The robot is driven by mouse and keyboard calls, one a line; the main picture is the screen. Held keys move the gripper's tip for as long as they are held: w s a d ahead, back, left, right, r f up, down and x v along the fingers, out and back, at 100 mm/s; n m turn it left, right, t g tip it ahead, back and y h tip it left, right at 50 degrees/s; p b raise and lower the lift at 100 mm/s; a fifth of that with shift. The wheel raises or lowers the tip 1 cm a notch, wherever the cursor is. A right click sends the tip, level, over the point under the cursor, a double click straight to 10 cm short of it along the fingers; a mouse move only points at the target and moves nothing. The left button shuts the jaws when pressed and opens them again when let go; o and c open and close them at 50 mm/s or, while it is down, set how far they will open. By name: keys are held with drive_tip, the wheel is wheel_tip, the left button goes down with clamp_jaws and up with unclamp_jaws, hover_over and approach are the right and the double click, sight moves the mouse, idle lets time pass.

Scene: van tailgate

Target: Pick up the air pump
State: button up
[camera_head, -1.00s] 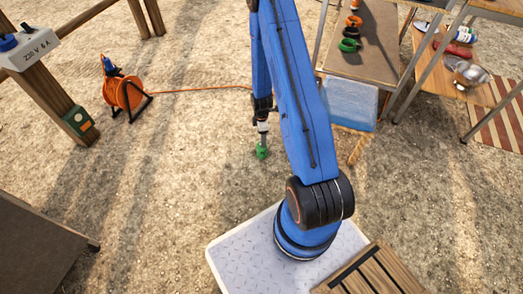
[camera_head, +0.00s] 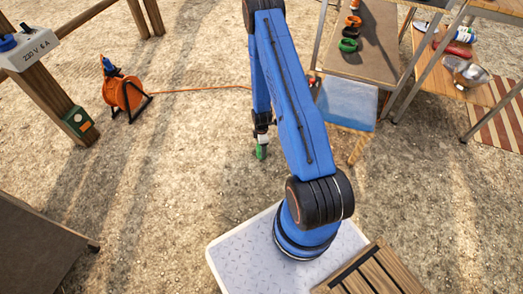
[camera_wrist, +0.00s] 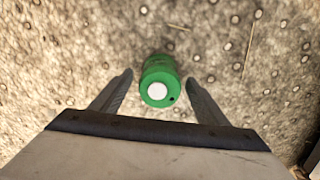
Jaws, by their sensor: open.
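A small green cylinder (camera_head: 262,152), which I take to be the air pump, is on the gravel ground left of my arm in the head view. In the wrist view the green pump (camera_wrist: 157,72) shows nearly end-on, with a white disc and a small dark spot on its near end. My gripper (camera_wrist: 158,77) is open, with one finger on either side of the pump and a visible gap on both sides. In the head view my gripper (camera_head: 262,139) is right above the pump and hides its top.
An orange cable reel (camera_head: 123,94) stands at left, its cable (camera_head: 200,90) running along the ground toward my arm. A table (camera_head: 372,55) and a translucent blue box (camera_head: 347,102) are at right. A wooden post (camera_head: 50,95) stands far left. Ground around the pump is clear.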

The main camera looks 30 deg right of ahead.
drive_tip(key=shift+f, duration=0.5)
drive_tip(key=shift+c, duration=0.3)
drive_tip(key=c, duration=1.3)
drive_tip(key=shift+r, duration=0.15)
wheel_tip(320, 180, up, 37)
idle(0.9)
drive_tip(key=d, duration=2.6)
drive_tip(key=shift+s+d, duration=0.2)
drive_tip(key=shift+s, duration=0.05)
